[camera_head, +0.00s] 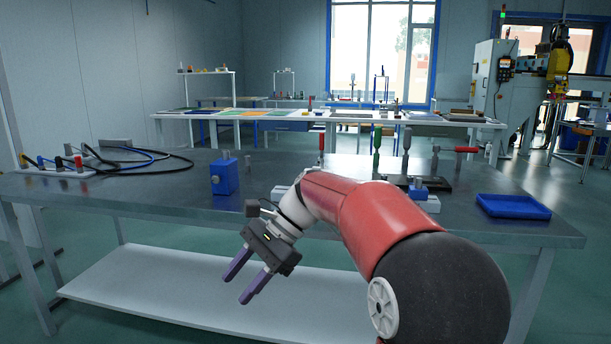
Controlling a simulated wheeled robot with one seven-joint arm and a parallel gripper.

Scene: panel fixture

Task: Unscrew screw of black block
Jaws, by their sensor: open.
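A flat dark block (438,184) lies on the grey metal table, right of centre and partly behind my red arm. A grey-handled upright part (406,150) stands by it, and a red-handled clamp (460,150) rises at its right. No screw can be made out clearly on this block. My gripper (234,290) is open and empty. It hangs in front of the table's front edge, with its purple fingers pointing down and left, apart from both blocks.
A blue tray (513,207) sits at the table's right end. A white panel with connectors (58,169) and looping black and blue cables (140,160) lies at the left. Bare tabletop lies left of the blue block.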

